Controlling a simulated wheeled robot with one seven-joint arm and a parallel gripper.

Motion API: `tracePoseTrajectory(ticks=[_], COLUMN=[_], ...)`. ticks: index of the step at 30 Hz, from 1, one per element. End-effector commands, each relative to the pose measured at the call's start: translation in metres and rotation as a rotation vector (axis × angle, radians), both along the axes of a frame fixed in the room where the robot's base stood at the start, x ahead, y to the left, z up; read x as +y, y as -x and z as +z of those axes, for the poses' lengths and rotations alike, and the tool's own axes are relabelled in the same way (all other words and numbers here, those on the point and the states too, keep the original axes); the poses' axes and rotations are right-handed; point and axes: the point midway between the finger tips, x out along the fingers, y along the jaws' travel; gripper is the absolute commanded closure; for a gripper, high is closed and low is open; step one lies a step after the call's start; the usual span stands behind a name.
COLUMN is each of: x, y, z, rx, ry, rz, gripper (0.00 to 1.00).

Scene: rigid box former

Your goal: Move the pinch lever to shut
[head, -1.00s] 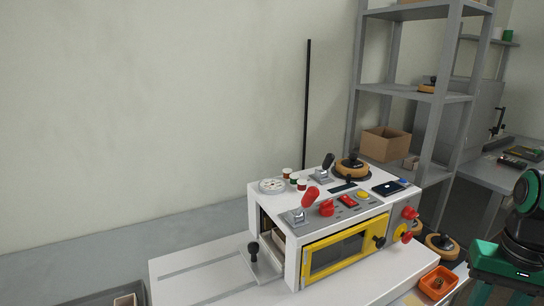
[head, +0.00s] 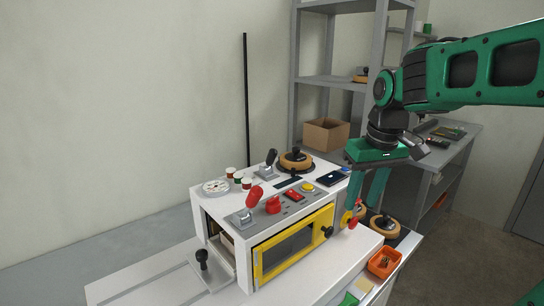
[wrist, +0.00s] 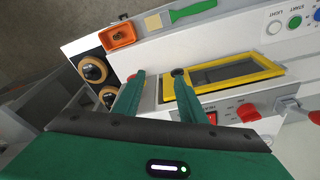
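Two levers stand on top of the white machine (head: 222,210): a red-handled one (head: 254,194) near the front left and a black-handled one (head: 271,158) farther back. Both lean slightly right. No label is readable, so I cannot tell which is the pinch lever. The red handle also shows at the right of the wrist view (wrist: 287,104). My gripper (head: 360,208) is open, fingers pointing down, at the machine's right end, well right of both levers. In the wrist view its fingertips (wrist: 158,76) are apart, with nothing held between them.
The yellow-framed door (head: 292,245) with a black knob (head: 327,231) is on the front. A red knob (head: 273,205) stands beside the red lever. Red knobs are by my fingers. An orange bin (head: 383,263) is at front right. Free room lies above the machine's left half.

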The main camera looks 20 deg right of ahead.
Motion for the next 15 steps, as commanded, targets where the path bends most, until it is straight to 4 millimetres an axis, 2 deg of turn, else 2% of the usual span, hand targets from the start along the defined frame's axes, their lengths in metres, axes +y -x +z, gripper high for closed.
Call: tracePoseTrajectory(ticks=[1, 3, 6, 10, 15], x=[0.012, 0.031, 0.062, 0.097, 0.124], y=[-0.031, -0.07, -0.116, -0.159, -0.187], z=[0.018, 0.041, 0.071, 0.101, 0.123], rx=[-0.03, -0.072, -0.131, -0.194, -0.242], ry=[0.01, 0.022, 0.037, 0.054, 0.067], rz=[0.09, 0.222, 0.398, 0.58, 0.714], gripper=[0.63, 0.63, 0.63, 0.63, 0.63])
